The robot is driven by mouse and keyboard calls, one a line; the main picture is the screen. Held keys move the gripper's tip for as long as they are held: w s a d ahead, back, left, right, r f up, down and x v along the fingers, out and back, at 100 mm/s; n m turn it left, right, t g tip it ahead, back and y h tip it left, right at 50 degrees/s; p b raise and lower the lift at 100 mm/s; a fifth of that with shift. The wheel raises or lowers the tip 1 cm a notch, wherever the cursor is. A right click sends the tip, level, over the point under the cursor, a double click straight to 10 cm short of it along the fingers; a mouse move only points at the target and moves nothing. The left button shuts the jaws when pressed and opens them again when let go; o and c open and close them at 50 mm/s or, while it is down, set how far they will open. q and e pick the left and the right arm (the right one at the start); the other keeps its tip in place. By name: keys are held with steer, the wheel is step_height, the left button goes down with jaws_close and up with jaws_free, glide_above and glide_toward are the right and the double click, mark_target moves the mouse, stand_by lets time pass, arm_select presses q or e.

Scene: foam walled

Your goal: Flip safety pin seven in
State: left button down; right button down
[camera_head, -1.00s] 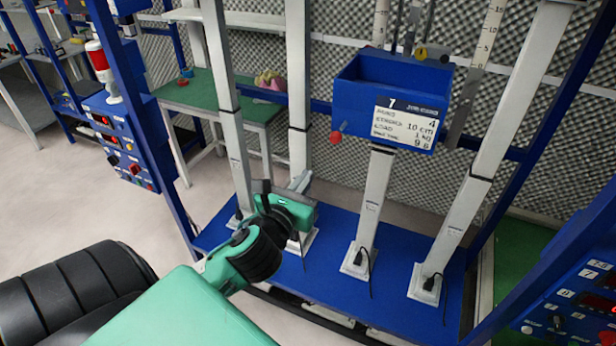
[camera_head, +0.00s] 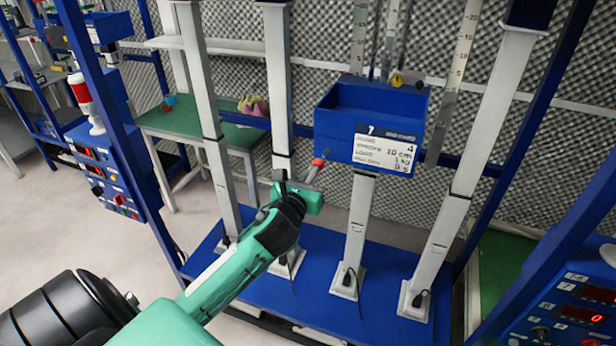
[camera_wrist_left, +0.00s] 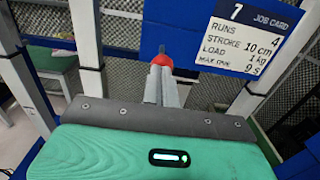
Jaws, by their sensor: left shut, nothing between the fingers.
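The safety pin by box seven shows as a red knob (camera_head: 318,163) at the lower left of the blue box (camera_head: 345,128), whose white job card reads 7. In the left wrist view the red knob (camera_wrist_left: 161,60) sits right at the fingertips, with a short dark stem beyond it. My left gripper (camera_head: 312,172) is shut, with nothing between its fingers, and its tips meet the knob from below in the picture. In the left wrist view the closed fingers (camera_wrist_left: 160,82) overlap the knob's near side. I cannot tell whether they touch it. My right gripper is not in view.
Light grey columns (camera_head: 360,222) rise from a blue base plate (camera_head: 316,293) around the box. A green-topped table (camera_head: 185,124) stands behind on the left. A control panel (camera_head: 580,310) with red displays is at lower right. Blue frame posts flank the rig.

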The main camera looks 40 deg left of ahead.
arm_select(q)
steer(key=p+x, duration=0.1)
steer(key=x, duration=0.2)
steer(key=shift+w+r, duration=0.1)
steer(key=shift+w+a, duration=0.1)
steer(key=shift+a, duration=0.05)
stand_by(0.4)
